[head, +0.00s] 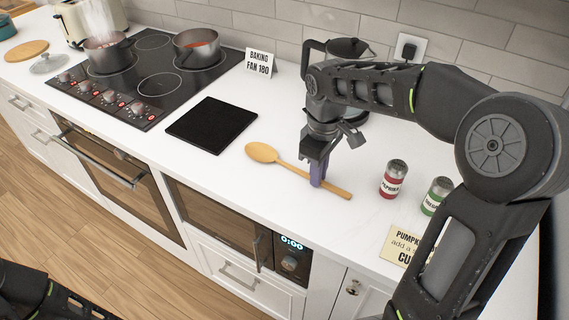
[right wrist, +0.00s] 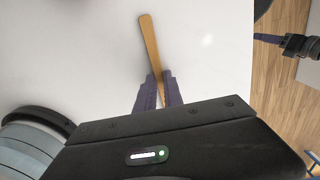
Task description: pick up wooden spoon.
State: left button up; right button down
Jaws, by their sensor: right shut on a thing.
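The wooden spoon (head: 262,152) lies at a slant on the white counter, its bowl toward the left and its handle end toward the lower right. My right gripper (head: 317,182) reaches down from above, and its purple fingers are shut on the handle. In the right wrist view the handle (right wrist: 149,45) runs between the two fingers (right wrist: 158,92) and sticks out beyond them; the spoon's bowl is hidden there. I cannot tell whether the spoon is lifted off the counter.
A red spice jar (head: 393,179) and a green one (head: 437,196) stand right of the spoon, near a yellow note (head: 398,246). A black mat (head: 212,125) lies to the left. A kettle (head: 350,50) stands behind my gripper. Pots stand on the cooktop (head: 160,85).

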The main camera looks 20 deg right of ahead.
dwell(0.6)
notch_tip(320, 180, up, 10)
dwell(0.4)
dwell(1.3)
